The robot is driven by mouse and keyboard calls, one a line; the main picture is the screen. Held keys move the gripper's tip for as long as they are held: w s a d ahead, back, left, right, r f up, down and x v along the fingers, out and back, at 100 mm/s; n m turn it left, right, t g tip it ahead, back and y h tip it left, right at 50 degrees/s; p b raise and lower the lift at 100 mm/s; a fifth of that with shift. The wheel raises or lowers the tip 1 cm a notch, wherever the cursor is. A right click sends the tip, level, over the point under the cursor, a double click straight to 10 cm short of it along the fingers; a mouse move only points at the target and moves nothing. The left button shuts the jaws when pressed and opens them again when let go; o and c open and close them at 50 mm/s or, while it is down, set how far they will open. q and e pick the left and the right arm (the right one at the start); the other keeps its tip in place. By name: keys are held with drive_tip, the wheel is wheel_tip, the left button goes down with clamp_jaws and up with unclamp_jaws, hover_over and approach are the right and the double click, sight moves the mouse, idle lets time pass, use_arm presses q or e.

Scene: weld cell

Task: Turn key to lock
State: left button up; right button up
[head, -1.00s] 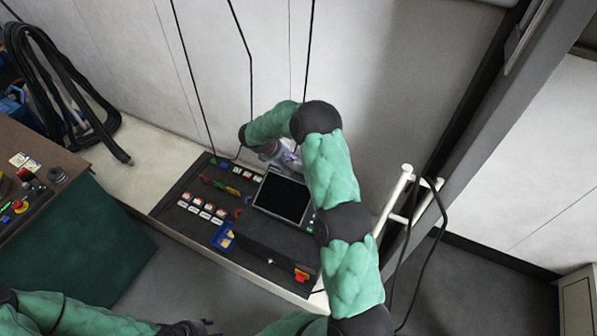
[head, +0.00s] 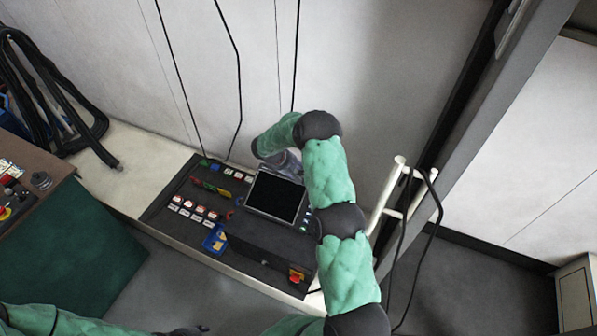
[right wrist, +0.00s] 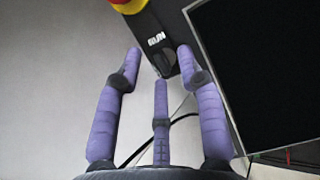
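The right wrist view shows a narrow black box (right wrist: 152,32) with white lettering and a dark knob-like part (right wrist: 166,62) at its lower end, which may be the key switch; I cannot make out a separate key. My right gripper (right wrist: 159,64) has three purple fingers spread apart around that lower end, with nothing visibly clamped. In the head view my right gripper (head: 287,163) is mostly hidden behind my arm, at the back edge of the control panel (head: 262,240) beside the screen. My left gripper (head: 188,331) is barely visible at the bottom edge, away from the panel.
The black screen (head: 274,195) stands close to the right gripper and fills the right of the wrist view. A red and yellow button (right wrist: 125,4) sits at the box's top. A white pipe frame (head: 393,200) with cables stands right of the panel. A brown-topped bench (head: 40,195) is at left.

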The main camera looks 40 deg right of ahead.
clamp_jaws()
drive_tip(key=n+t+h+b, duration=0.1)
drive_tip(key=n, duration=0.3)
drive_tip(key=shift+a+f+n, duration=0.1)
drive_tip(key=shift+a+n, duration=0.05)
drive_tip(key=shift+n, duration=0.25)
drive_tip(key=n+t, duration=0.1)
drive_tip(key=n, duration=0.1)
drive_tip(key=n+h+b, duration=0.1)
drive_tip(key=n, duration=0.1)
drive_tip(key=shift+s+a+n+t, duration=0.1)
drive_tip(key=shift+s+n+t, duration=0.05)
drive_tip(key=shift+n+t, duration=0.25)
drive_tip(key=n+t, duration=0.1)
drive_tip(key=n, duration=0.1)
drive_tip(key=n+b, duration=0.1)
drive_tip(key=n, duration=0.1)
drive_tip(key=shift+s+n+t+h, duration=0.15)
drive_tip(key=shift+n+t+h, duration=0.15)
drive_tip(key=shift+n+t, duration=0.1)
drive_tip(key=shift+n+t+b, duration=0.6)
drive_tip(key=shift+n+t, duration=0.3)
drive_tip(key=shift+n, duration=1.4)
